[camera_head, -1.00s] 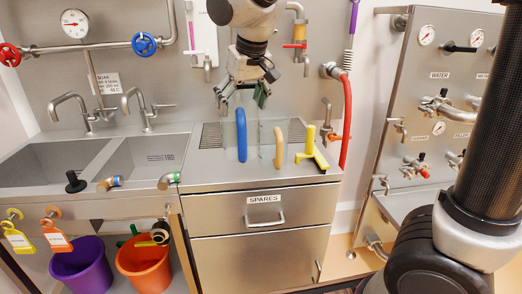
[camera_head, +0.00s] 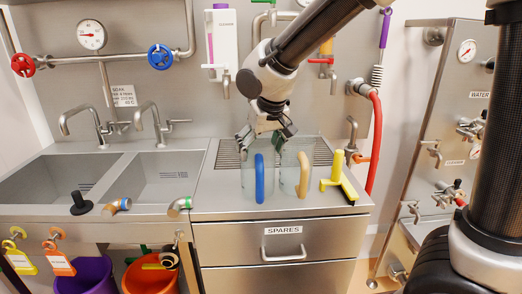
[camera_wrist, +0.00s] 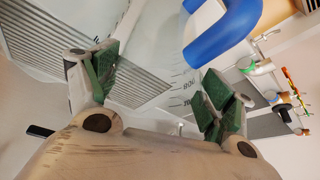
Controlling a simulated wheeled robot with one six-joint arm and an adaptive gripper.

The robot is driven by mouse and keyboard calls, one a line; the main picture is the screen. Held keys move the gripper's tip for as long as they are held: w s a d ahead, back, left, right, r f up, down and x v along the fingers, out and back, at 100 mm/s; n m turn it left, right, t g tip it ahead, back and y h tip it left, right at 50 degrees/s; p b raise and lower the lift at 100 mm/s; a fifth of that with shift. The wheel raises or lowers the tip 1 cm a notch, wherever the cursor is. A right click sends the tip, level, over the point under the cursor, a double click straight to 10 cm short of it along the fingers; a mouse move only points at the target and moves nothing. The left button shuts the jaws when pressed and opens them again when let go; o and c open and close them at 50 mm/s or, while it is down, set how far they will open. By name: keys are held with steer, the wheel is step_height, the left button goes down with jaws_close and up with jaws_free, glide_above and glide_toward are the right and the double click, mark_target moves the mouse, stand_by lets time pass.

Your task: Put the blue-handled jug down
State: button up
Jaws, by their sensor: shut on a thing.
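The blue-handled jug (camera_head: 248,181) is clear, with an upright blue handle facing the front. It stands upright at the counter, left of a clear jug with a tan handle (camera_head: 303,176). I cannot tell if its base touches the counter. My gripper (camera_head: 264,142) comes down from above and is shut on the blue-handled jug at its top. In the wrist view, the jug's clear wall with scale marks lies between the green-padded fingers (camera_wrist: 160,92), and the blue handle (camera_wrist: 222,34) shows at the top. The exact contact is partly hidden.
Two sinks (camera_head: 165,180) with taps are on the left. A red hose (camera_head: 374,140) hangs on the right. The steel counter (camera_head: 215,203) is bare at its left front.

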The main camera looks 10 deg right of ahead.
steer(key=shift+f, duration=0.45)
steer(key=o, duration=1.1)
